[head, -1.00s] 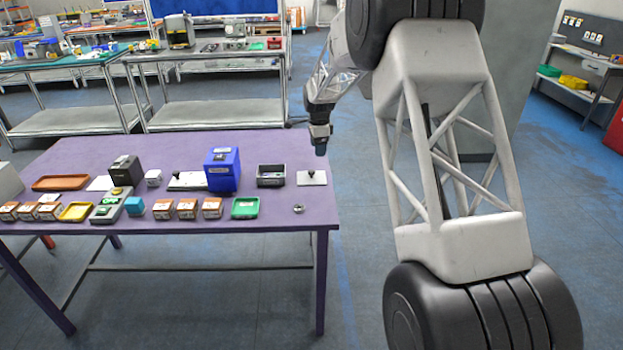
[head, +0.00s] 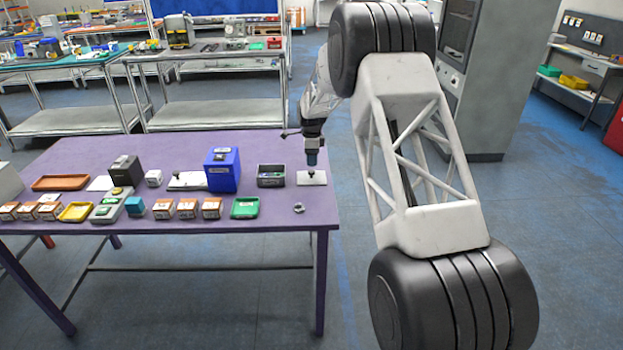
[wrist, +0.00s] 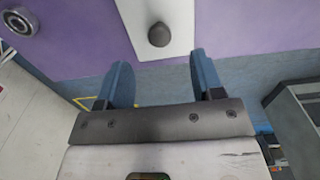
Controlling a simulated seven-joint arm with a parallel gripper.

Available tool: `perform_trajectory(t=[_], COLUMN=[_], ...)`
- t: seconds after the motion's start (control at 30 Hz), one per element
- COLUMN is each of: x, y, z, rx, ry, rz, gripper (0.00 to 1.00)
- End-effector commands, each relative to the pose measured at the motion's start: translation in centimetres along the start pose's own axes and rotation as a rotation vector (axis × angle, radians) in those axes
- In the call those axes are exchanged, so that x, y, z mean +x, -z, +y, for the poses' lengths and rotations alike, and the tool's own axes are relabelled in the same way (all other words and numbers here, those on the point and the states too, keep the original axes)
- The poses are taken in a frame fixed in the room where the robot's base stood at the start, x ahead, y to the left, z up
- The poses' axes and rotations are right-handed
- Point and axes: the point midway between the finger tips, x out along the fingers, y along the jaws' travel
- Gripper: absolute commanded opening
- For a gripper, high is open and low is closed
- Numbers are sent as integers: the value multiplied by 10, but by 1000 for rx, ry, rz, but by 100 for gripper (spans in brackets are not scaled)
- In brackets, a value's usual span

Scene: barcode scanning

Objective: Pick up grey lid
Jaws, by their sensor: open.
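The grey lid (head: 312,178) is a flat pale plate with a dark round knob, lying near the right end of the purple table. In the wrist view the lid (wrist: 177,15) is at the top centre with its knob (wrist: 159,34) toward me. My gripper (head: 311,162) is above the lid in the head view. In the wrist view the blue fingers of my gripper (wrist: 160,72) are apart and empty. The knob lies just beyond the fingertips, between their lines, and I see no contact.
A dark open box (head: 271,176) stands just left of the lid, with a tall blue box (head: 222,170) further left. A small metal ring (head: 298,208) lies in front of the lid. The purple table's (head: 325,212) right edge is close to the lid.

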Motion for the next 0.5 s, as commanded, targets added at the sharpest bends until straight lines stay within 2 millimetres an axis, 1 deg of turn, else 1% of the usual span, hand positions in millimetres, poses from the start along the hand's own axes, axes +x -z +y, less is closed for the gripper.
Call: perform_trajectory(t=[0.1, 0.2, 0.5], x=[11, 18, 20], y=[0, 0, 0], z=[0, 0, 0], rx=[0, 0, 0], ry=[-1, -1, 0], rz=[0, 0, 0], gripper=[61, 61, 61])
